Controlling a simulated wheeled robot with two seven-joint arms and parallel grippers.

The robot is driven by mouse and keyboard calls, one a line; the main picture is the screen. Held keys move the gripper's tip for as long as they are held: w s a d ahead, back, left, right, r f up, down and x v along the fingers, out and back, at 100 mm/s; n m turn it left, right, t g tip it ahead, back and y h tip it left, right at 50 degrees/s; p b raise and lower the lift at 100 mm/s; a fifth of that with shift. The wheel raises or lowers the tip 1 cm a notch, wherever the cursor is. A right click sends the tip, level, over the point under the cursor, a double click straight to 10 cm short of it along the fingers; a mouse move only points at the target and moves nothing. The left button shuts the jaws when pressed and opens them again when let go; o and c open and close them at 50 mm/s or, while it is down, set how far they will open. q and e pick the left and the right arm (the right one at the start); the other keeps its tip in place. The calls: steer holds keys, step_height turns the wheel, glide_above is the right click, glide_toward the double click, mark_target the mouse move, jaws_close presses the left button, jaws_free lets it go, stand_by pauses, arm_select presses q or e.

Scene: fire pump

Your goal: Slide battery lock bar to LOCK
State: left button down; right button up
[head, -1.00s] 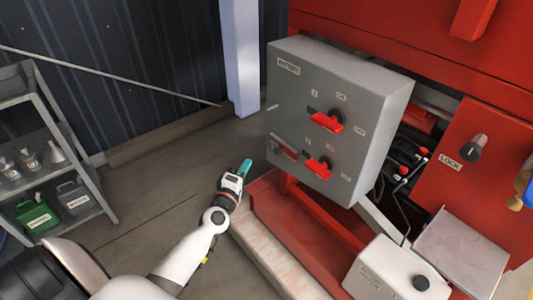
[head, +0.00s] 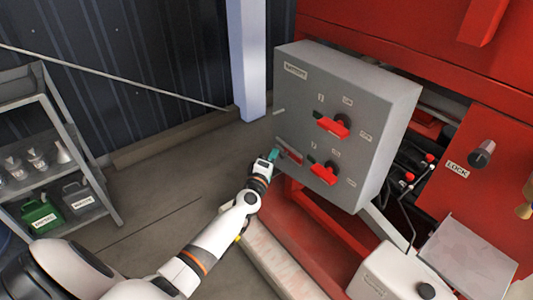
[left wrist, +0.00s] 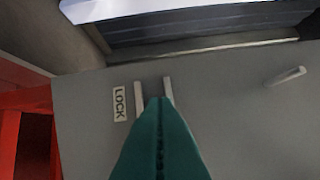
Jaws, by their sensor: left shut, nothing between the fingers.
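The grey battery box (head: 313,83), labelled BATTERY, carries two red rotary handles (head: 333,127). At its lower left, a small red bar (head: 291,152) shows right beside my left gripper (head: 274,154). The gripper's teal fingers are shut and empty at the box's left edge; I cannot tell whether they touch the bar. In the left wrist view, the fingers (left wrist: 160,102) point at the grey panel between two pale upright guides (left wrist: 139,98), with a LOCK label (left wrist: 119,102) to their left. The fingers hide what lies directly behind them. My right gripper is not in view.
A pale peg (left wrist: 289,76) stands on the panel at the right of the left wrist view. A red panel with another LOCK label (head: 457,170) is at the right. A shelf (head: 95,214) with cans stands at left. A white tank (head: 385,272) sits below the box.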

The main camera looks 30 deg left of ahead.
mark_target(292, 155)
arm_select(q)
steer(key=shift+d, duration=0.1)
